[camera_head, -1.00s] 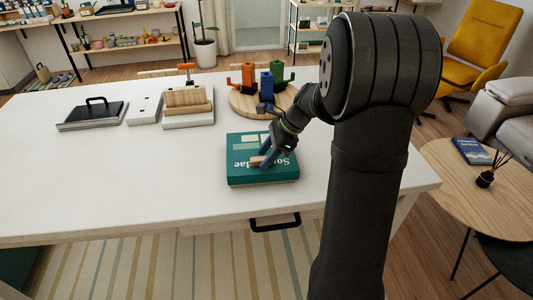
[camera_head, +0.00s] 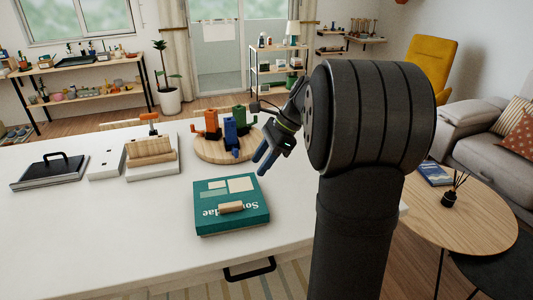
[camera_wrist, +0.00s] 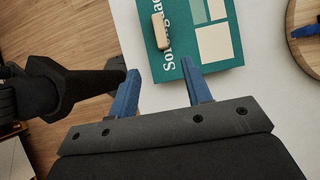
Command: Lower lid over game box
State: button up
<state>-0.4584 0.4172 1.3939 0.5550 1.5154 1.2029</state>
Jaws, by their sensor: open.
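The teal game box lid (camera_head: 228,204) with cream patches, white lettering and a small wooden handle (camera_head: 231,207) lies flat near the table's front edge. Its teal sides reach down close to the table, so the box beneath is hidden. The lid (camera_wrist: 208,62) and handle (camera_wrist: 160,31) also show in the wrist view. My gripper (camera_head: 262,164) is open and empty, raised above the far right edge of the lid. In the wrist view its blue fingers (camera_wrist: 160,75) are apart with nothing between them, clear of the handle.
A round wooden board (camera_head: 212,151) with orange, blue and green pieces stands behind the lid. A wooden block holder (camera_head: 150,155), a white box (camera_head: 106,164) and a dark-handled case (camera_head: 50,172) stand to the left. The white table (camera_head: 110,225) is clear at front left.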

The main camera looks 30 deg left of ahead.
aim_at(231, 204)
jog(key=shift+v, duration=1.2)
jog(key=x, duration=1.7)
jog(key=shift+s+f, duration=0.1)
jog(key=shift+f, duration=0.05)
jog(key=shift+r, duration=0.2)
